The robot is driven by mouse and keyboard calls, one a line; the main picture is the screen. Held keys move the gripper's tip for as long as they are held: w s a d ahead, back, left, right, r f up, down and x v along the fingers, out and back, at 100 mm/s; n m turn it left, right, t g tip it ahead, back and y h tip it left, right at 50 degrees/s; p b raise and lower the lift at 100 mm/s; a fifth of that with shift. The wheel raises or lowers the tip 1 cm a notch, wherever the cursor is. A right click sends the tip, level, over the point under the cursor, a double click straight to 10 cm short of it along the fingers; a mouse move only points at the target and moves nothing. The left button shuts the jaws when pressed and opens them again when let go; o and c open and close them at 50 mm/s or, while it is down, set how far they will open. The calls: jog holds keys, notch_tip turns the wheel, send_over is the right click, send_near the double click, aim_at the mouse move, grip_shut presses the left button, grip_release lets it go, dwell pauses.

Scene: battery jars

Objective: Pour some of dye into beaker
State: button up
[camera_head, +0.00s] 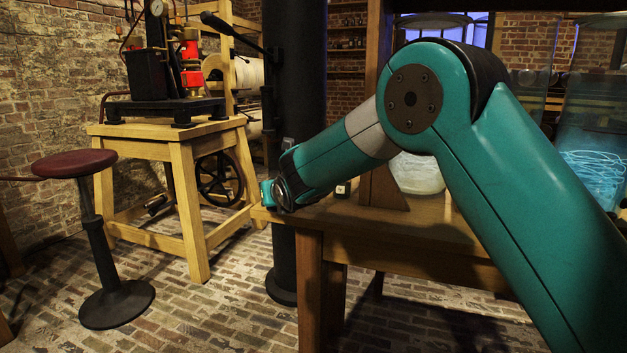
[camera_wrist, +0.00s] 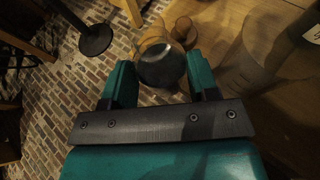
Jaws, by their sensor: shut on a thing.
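In the wrist view, my gripper (camera_wrist: 158,68) is shut on a round glass vessel with dark contents (camera_wrist: 162,64), which I take for the dye. The vessel sits between the two teal fingers, with brick floor below part of it. A large clear glass vessel (camera_wrist: 250,62), which looks like the beaker, is just right of the right finger, over the wooden table. Its contents are too dim to tell. In the head view, my wrist is at the table's left end; the fingers and held vessel cannot be made out there.
The wooden table (camera_head: 345,214) ends near my wrist. In the wrist view, a small brownish cup (camera_wrist: 184,30) lies beyond the held vessel, and a dark labelled bottle (camera_wrist: 298,28) is at upper right. Large glass jars (camera_head: 592,150) stand behind my arm. A stool (camera_head: 76,163) stands left.

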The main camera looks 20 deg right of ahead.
jog(key=shift+s+d+m+b, duration=0.1)
jog(key=shift+s+m+b, duration=0.05)
jog(key=shift+m+b, duration=0.2)
jog(key=shift+d+r+m+b, duration=0.1)
jog(key=shift+d+m+b, duration=0.35)
jog(key=shift+m+b, duration=0.1)
notch_tip(320, 180, up, 7)
jog(key=d+m+t+y+p, duration=0.1)
jog(key=d+m+y+p, duration=0.1)
jog(key=m+y+p, duration=0.3)
jog(key=shift+d+r+m+y+p, duration=0.2)
jog(key=shift+d+m+y+p, duration=0.25)
jog(key=shift+m, duration=1.75)
